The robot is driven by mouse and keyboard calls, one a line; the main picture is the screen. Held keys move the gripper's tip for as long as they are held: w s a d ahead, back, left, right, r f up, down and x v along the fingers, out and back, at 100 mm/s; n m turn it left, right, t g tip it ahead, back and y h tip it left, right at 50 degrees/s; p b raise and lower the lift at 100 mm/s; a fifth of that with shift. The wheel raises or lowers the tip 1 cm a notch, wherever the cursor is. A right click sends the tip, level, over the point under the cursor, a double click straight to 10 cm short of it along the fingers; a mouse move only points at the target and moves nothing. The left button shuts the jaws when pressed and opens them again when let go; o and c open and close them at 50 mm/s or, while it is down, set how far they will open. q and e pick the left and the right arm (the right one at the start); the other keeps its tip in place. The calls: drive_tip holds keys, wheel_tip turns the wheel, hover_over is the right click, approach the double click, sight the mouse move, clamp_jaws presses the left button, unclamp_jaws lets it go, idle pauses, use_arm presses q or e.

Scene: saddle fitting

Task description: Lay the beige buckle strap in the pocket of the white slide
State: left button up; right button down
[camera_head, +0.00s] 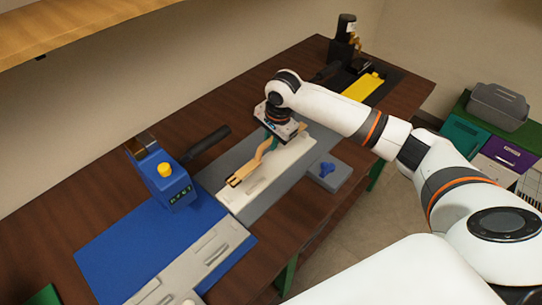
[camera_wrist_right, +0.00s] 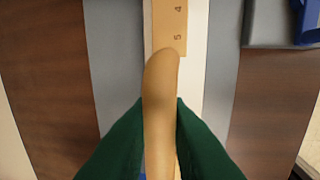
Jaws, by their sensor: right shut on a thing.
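The beige buckle strap (camera_head: 260,157) runs slanting and bent from my right gripper (camera_head: 271,141) down over the white slide (camera_head: 283,159), its forked end toward the lower left. In the right wrist view, the green fingers are shut on a rounded beige strap (camera_wrist_right: 160,85) from both sides. Beyond it is a flat beige piece (camera_wrist_right: 169,22) stamped with numbers; I cannot tell whether it is the same strap. A small beige end shows right of the gripper in the head view. The slide's pocket is mostly hidden. My left gripper is not in view.
The slide sits on a grey base (camera_head: 240,150) on the brown bench (camera_head: 95,205). A blue press (camera_head: 165,178) with a black handle stands left, on a blue base (camera_head: 105,245) with another white slide (camera_head: 185,275). A blue knob (camera_head: 326,169) on a grey block is at right.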

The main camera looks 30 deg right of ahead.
wheel_tip(320, 180, down, 6)
drive_tip(key=shift+p, duration=0.4)
drive_tip(key=shift+w, duration=0.1)
drive_tip(key=shift+f, duration=0.15)
drive_tip(key=c, duration=1.4)
unclamp_jaws()
drive_tip(key=shift+d, duration=0.1)
drive_tip(key=r, duration=0.4)
drive_tip(key=s+r, duration=0.1)
drive_tip(key=r, duration=0.3)
drive_tip(key=s+r+b, duration=0.1)
drive_tip(key=r, duration=0.3)
drive_tip(key=shift+s+d, duration=0.1)
drive_tip(key=shift+d, duration=0.2)
